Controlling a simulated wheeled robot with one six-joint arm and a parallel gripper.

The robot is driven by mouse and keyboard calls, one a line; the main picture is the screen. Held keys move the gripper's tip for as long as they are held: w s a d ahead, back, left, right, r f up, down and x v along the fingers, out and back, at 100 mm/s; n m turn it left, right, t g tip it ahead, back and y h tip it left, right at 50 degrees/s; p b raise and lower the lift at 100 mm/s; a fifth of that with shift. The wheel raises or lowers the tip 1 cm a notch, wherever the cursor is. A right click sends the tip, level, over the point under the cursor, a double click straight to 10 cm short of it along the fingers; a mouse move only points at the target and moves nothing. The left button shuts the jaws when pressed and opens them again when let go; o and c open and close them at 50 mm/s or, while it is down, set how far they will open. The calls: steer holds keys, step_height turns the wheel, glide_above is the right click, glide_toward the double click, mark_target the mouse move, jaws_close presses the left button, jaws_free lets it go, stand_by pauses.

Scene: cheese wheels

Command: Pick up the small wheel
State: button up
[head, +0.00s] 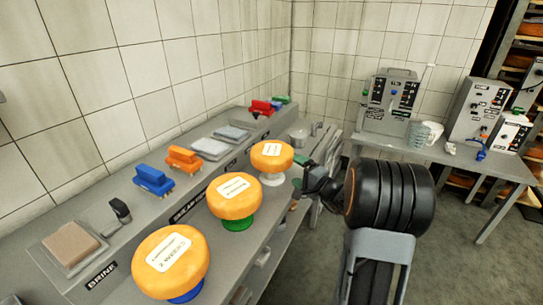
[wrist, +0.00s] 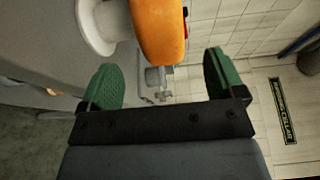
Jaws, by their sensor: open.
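Three orange cheese wheels with white labels stand in a row on round stands on the grey counter. The farthest wheel (head: 271,155), on a white stand (head: 273,179), looks smallest. The middle wheel (head: 233,195) is on a green stand and the nearest wheel (head: 170,262) on a blue one. My gripper (head: 303,177) is just right of the farthest wheel. In the wrist view my gripper (wrist: 162,75) is open, its green fingers apart with nothing between them. An orange wheel (wrist: 160,30) on a white stand (wrist: 98,24) is beyond the fingertips.
A shelf behind the wheels holds a blue brush (head: 152,180), an orange brush (head: 184,159), grey trays (head: 210,148) and red blocks (head: 262,107). A metal pot (head: 299,132) is beyond the farthest wheel. A table with machines (head: 390,100) stands at the right.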

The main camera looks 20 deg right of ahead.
mark_target(288, 164)
steer(key=shift+p+x, duration=0.8)
steer(key=shift+x, duration=2.3)
steer(key=c, duration=1.6)
steer(key=shift+r, duration=0.2)
